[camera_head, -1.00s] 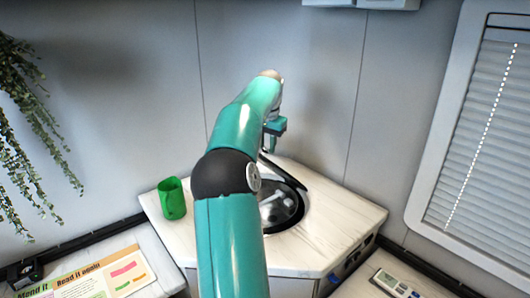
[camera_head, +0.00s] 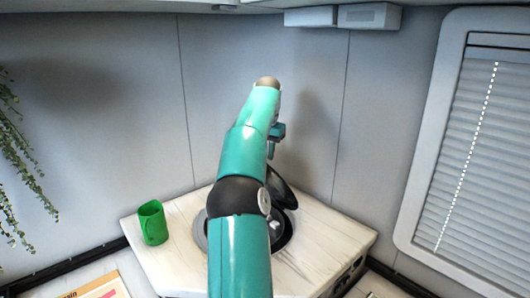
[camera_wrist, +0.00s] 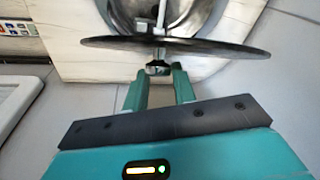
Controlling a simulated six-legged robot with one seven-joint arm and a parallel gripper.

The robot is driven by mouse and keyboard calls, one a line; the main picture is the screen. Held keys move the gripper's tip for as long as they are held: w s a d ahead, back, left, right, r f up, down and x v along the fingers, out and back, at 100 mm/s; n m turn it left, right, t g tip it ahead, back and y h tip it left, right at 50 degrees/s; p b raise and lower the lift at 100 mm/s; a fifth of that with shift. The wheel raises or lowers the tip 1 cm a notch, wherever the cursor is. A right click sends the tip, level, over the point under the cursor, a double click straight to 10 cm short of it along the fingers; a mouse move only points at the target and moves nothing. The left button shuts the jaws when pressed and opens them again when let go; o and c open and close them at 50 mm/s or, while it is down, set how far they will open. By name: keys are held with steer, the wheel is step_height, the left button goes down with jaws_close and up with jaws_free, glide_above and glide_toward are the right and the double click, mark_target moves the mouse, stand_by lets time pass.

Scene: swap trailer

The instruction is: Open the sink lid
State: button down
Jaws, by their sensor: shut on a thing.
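The round dark sink lid (camera_head: 281,188) stands tilted up from the sink (camera_head: 287,232), raised at the far right side of the basin. In the wrist view the lid (camera_wrist: 215,49) shows nearly edge-on as a thin dark disc, with the metal sink bowl (camera_wrist: 115,14) beyond it. My gripper (camera_wrist: 158,69) is shut on the small knob (camera_wrist: 157,63) on the lid's outer face. In the head view my gripper (camera_head: 271,153) is above the lid, and my arm hides part of the sink.
A green cup (camera_head: 152,223) stands on the counter (camera_head: 332,240) left of the sink. A wall lies close behind the counter. A window with blinds (camera_head: 470,150) is at right, wall boxes (camera_head: 368,16) are above, and a hanging plant (camera_head: 15,170) is at left.

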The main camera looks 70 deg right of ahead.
steer(key=shift+s+d+f, duration=0.15)
steer(key=shift+s+f, duration=0.1)
steer(key=shift+s, duration=0.4)
steer(key=c, duration=1.1)
jaws_free()
steer(key=shift+s, duration=0.15)
steer(key=shift+c, duration=0.2)
steer(key=shift+w+r, duration=0.1)
steer(key=shift+w, duration=0.2)
steer(key=shift+r, duration=0.15)
steer(key=shift+w+r, duration=0.15)
steer(key=s+a+r, duration=0.5)
steer(key=a+r, duration=0.7)
steer(key=a, duration=0.1)
steer(key=shift+s+r, duration=0.15)
steer(key=shift+r, duration=0.05)
